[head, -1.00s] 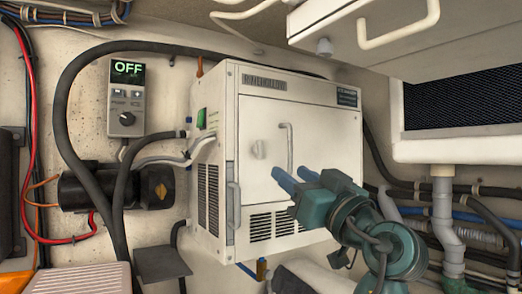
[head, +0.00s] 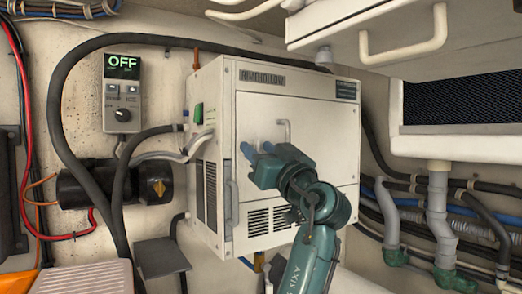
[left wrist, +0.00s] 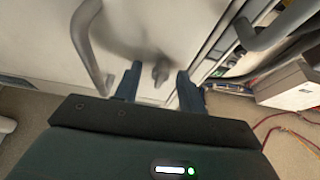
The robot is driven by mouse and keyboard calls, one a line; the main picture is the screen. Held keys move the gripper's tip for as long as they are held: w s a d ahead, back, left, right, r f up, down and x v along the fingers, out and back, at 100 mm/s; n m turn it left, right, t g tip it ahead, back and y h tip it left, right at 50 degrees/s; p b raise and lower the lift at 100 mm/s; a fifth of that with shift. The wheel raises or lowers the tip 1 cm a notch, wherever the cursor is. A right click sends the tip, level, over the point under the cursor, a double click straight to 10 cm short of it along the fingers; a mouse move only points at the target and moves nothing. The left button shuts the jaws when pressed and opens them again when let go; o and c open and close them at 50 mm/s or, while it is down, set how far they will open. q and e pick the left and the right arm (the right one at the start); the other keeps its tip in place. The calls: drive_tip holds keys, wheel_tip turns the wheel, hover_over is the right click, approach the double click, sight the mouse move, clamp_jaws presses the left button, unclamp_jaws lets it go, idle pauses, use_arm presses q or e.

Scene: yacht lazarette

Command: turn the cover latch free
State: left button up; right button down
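The cover latch (left wrist: 161,72) is a small grey turn-piece on the pale front cover (head: 325,125) of the white boxy unit. In the left wrist view it shows between my two blue fingers, with a gap on each side. My left gripper (head: 257,149) is open in front of the cover, its fingertips at the latch's place. I cannot tell whether the fingertips touch the cover. My right gripper is in neither view.
A control box (head: 123,93) reading OFF hangs on the wall at left. A white cabinet (head: 420,50) overhangs at upper right.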

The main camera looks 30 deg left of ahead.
use_arm(q)
clamp_jaws()
idle(0.3)
